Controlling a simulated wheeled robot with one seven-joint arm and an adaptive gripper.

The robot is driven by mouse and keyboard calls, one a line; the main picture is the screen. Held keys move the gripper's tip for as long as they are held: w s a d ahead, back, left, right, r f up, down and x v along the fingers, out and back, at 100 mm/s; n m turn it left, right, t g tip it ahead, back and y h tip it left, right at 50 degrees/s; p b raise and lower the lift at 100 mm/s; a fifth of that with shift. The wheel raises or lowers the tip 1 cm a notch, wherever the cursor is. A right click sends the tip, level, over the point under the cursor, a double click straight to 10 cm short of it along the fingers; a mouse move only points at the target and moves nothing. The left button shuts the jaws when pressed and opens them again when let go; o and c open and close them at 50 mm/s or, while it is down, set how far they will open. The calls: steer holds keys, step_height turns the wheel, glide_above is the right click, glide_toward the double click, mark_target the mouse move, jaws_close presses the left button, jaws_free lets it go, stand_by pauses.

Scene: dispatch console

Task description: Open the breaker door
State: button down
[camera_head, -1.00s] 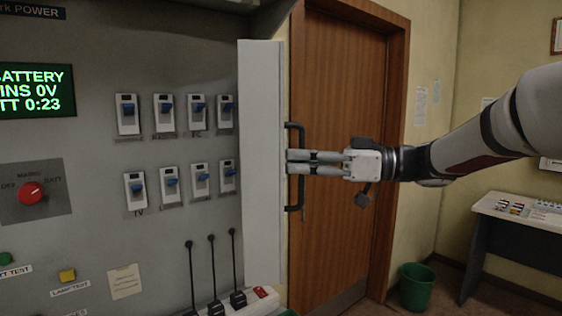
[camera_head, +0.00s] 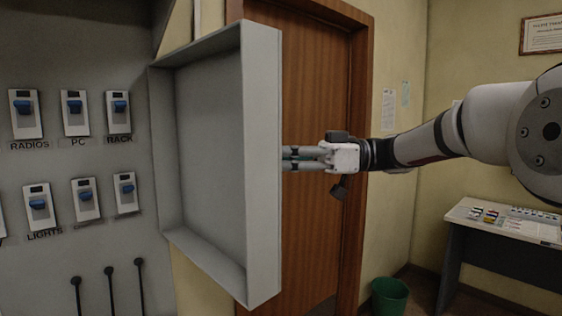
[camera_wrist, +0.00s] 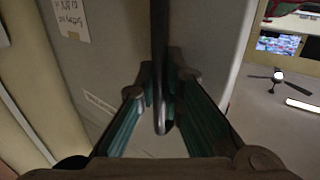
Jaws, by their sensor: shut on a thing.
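The breaker door (camera_head: 208,150) is a grey, shallow box-shaped panel, swung out from the panel's right side, its hollow inner face turned to the head camera. My gripper (camera_head: 290,158) is on its outer side, fingers pointing left at it. In the wrist view the fingers (camera_wrist: 160,112) are closed around the dark bar handle (camera_wrist: 160,60) on the door's outer face (camera_wrist: 205,40). The handle is hidden behind the door in the head view.
Breaker switches (camera_head: 77,113) line the grey panel (camera_head: 60,165) at left, with black levers (camera_head: 109,290) below. A wooden door (camera_head: 315,110) stands behind the breaker door. A green bin (camera_head: 389,297) and a desk (camera_head: 505,228) are at right.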

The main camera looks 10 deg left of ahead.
steer(key=shift+w+r, duration=0.1)
stand_by(0.3)
steer(key=c, duration=1.7)
jaws_free()
steer(key=v, duration=1.2)
